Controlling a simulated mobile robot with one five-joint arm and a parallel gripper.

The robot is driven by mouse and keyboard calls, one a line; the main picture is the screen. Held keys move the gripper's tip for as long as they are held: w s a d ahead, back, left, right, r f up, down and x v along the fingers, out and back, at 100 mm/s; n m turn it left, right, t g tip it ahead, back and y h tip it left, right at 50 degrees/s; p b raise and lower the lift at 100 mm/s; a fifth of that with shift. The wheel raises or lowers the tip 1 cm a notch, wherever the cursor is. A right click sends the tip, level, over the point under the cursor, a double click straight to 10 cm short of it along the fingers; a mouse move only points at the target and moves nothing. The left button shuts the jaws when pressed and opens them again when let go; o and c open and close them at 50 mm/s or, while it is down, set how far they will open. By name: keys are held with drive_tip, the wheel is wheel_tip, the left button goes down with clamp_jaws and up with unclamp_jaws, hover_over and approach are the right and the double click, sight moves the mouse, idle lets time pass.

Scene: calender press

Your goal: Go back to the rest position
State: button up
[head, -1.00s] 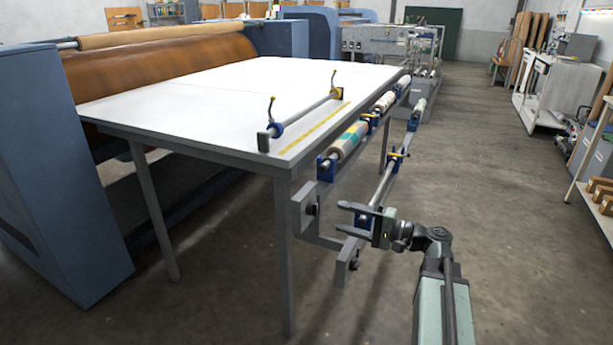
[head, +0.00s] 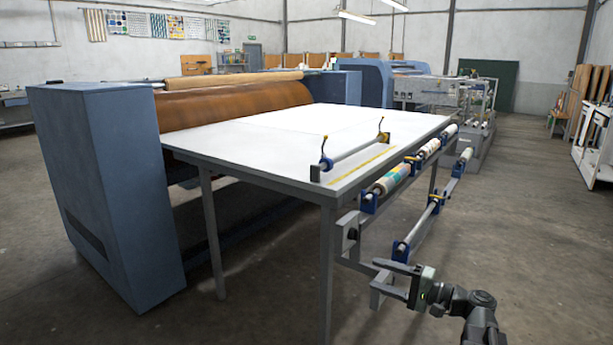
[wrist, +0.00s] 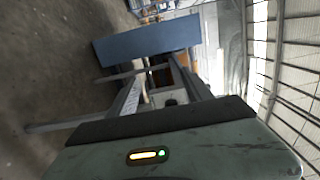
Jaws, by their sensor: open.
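My gripper (head: 378,275) shows at the lower right of the head view. Its two dark fingers point left and stand apart, with nothing between them. It overlaps the lower bracket at the near right corner of the white table (head: 250,130) in the picture; I cannot tell whether it touches. In the wrist view my gripper's grey body fills the bottom edge, and the picture is turned sideways.
The blue calender press (head: 110,190) with its brown roller (head: 235,110) stands left of the table. A rail (head: 355,150) lies on the table. Printed rolls (head: 392,178) hang along its right side. Bare floor (head: 540,220) lies open to the right.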

drive_tip(key=s+a+f+n+g+h, duration=0.2)
drive_tip(key=s+a+f+g, duration=0.15)
drive_tip(key=a+f, duration=0.4)
drive_tip(key=s+a+f+n+g+h, duration=0.2)
drive_tip(key=a+f+n+g, duration=0.15)
drive_tip(key=a+f, duration=0.4)
drive_tip(key=s+d+f+g+h, duration=0.2)
drive_tip(key=s+d+f+h, duration=0.3)
drive_tip(key=d+f+h, duration=0.45)
wheel_tip(320, 180, up, 28)
drive_tip(key=d+h+p, duration=0.1)
drive_tip(key=d+p, duration=0.1)
drive_tip(key=p, duration=2.4)
drive_tip(key=shift+s+d+f+n+g+h+p, duration=0.15)
drive_tip(key=shift+s+d+n+g+h+p, duration=0.05)
drive_tip(key=shift+d+n+g+h+p, duration=0.2)
